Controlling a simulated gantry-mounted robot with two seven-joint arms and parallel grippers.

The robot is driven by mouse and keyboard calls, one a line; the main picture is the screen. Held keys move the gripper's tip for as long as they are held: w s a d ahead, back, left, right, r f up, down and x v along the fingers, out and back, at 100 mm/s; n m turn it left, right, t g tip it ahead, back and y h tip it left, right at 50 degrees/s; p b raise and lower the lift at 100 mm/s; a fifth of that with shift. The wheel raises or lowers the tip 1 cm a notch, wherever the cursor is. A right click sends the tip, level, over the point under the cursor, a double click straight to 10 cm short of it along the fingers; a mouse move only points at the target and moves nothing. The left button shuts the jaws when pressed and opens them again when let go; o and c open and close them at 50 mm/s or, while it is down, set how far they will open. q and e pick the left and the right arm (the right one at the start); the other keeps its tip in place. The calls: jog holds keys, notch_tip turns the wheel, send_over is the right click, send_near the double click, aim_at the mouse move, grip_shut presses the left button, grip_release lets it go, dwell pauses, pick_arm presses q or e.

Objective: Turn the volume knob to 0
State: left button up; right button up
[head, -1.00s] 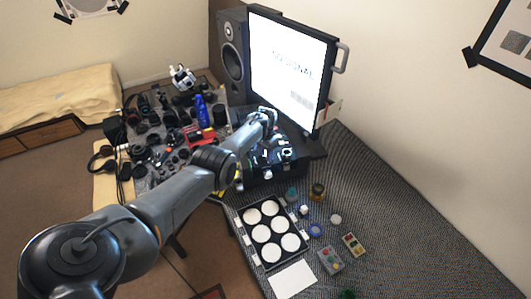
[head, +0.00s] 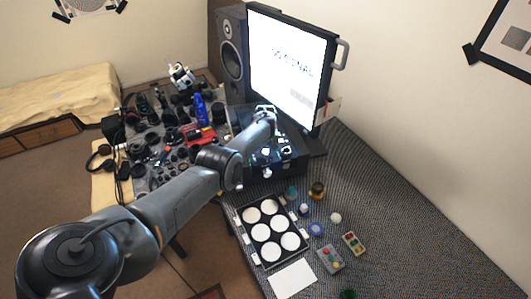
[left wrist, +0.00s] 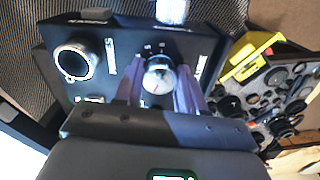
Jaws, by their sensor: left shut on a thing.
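The volume knob (left wrist: 158,78) is a round, pale silver knob on a black panel (left wrist: 122,62) with white markings, near the middle of the left wrist view. My left gripper (left wrist: 158,88) has one finger on each side of it and is shut on it. The markings beside the knob are too small to read surely, and its pointer is unclear. In the head view my left gripper (head: 268,113) is over the black box (head: 262,170) in front of the screen; the knob cannot be made out there. My right gripper is not in view.
A bright screen (head: 290,65) and a speaker (head: 231,60) stand behind the box. A larger ringed knob (left wrist: 74,61) and a bright cylinder (left wrist: 172,10) are on the panel. A tray of white discs (head: 246,235) lies in front. Lens parts crowd the left.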

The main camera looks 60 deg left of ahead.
aim_at(266, 152)
pick_arm(q)
jog(key=shift+n+b, duration=0.55)
jog(key=shift+n, duration=1.35)
jog(key=o, duration=1.1)
jog(key=shift+c, duration=0.2)
jog(key=shift+r+p, duration=0.35)
jog(key=shift+r, duration=0.2)
notch_tip(266, 152, up, 10)
jog(key=p, duration=0.3)
jog(key=shift+f, duration=0.15)
